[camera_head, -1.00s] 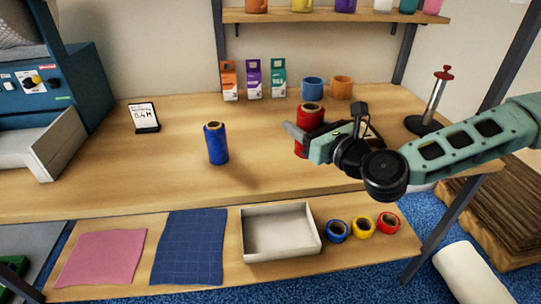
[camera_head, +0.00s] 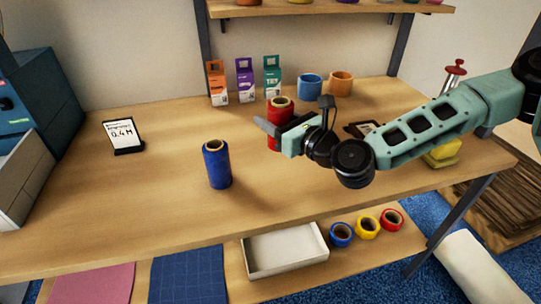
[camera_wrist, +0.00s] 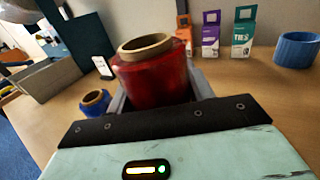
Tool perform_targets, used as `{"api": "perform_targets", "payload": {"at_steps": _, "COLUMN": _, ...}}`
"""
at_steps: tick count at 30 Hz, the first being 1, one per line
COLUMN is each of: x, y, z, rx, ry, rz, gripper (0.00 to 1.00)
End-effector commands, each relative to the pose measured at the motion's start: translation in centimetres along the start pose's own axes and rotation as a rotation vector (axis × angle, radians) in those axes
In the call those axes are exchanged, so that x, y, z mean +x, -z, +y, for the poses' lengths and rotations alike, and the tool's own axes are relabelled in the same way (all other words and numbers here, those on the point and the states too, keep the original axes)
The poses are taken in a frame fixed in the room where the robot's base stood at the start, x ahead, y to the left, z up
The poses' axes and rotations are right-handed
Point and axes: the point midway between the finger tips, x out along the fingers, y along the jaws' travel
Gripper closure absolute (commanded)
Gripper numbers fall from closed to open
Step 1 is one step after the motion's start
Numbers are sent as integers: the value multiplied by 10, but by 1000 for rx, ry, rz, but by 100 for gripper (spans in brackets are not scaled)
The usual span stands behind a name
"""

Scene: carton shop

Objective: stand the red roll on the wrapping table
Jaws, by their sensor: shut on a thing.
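The red roll (camera_head: 279,124) is upright at the wrapping table's (camera_head: 180,238) right half, with its brown core showing on top. My gripper (camera_head: 268,128) is shut around the roll from the side. In the wrist view the red roll (camera_wrist: 153,78) sits between the two fingers. I cannot tell whether its bottom touches the table top, as the gripper hides its lower part. A blue roll (camera_head: 216,164) stands upright on the table to the left of the red roll.
A small sign (camera_head: 122,136) is at the left. A white tray (camera_head: 286,252) and several tape rolls (camera_head: 368,228) are on the lower shelf. The table between sign and blue roll is clear.

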Motion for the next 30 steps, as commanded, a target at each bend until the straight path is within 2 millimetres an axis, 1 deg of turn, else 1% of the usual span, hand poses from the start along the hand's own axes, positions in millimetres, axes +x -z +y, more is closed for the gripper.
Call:
{"api": "perform_targets", "payload": {"at_steps": 1, "x": 0, "y": 11, "z": 0, "rx": 1, "ry": 0, "rz": 3, "gripper": 78}}
{"api": "perform_targets", "payload": {"at_steps": 3, "x": 0, "y": 24, "z": 1, "rx": 1, "ry": 0, "rz": 2, "gripper": 78}}
{"api": "perform_targets", "payload": {"at_steps": 6, "x": 0, "y": 38, "z": 1, "rx": 1, "ry": -1, "rz": 0, "gripper": 78}}
{"api": "perform_targets", "payload": {"at_steps": 11, "x": 0, "y": 48, "z": 0, "rx": -1, "ry": 0, "rz": -2, "gripper": 78}}
{"api": "perform_targets", "payload": {"at_steps": 18, "x": 0, "y": 79, "z": 0, "rx": -1, "ry": 0, "rz": -1, "gripper": 78}}
{"api": "perform_targets", "payload": {"at_steps": 20, "x": 0, "y": 83, "z": 1, "rx": 0, "ry": 0, "rz": -1, "gripper": 78}}
{"api": "perform_targets", "payload": {"at_steps": 25, "x": 0, "y": 83, "z": 0, "rx": -1, "ry": 0, "rz": -1, "gripper": 78}}
{"api": "perform_targets", "payload": {"at_steps": 26, "x": 0, "y": 84, "z": 0, "rx": 0, "ry": 0, "rz": 0, "gripper": 43}}
{"api": "perform_targets", "payload": {"at_steps": 27, "x": 0, "y": 84, "z": 0, "rx": -1, "ry": 0, "rz": 0, "gripper": 32}}
{"api": "perform_targets", "payload": {"at_steps": 28, "x": 0, "y": 84, "z": 0, "rx": -1, "ry": 0, "rz": 0, "gripper": 26}}
{"api": "perform_targets", "payload": {"at_steps": 30, "x": 0, "y": 84, "z": 0, "rx": -1, "ry": 0, "rz": 0, "gripper": 26}}
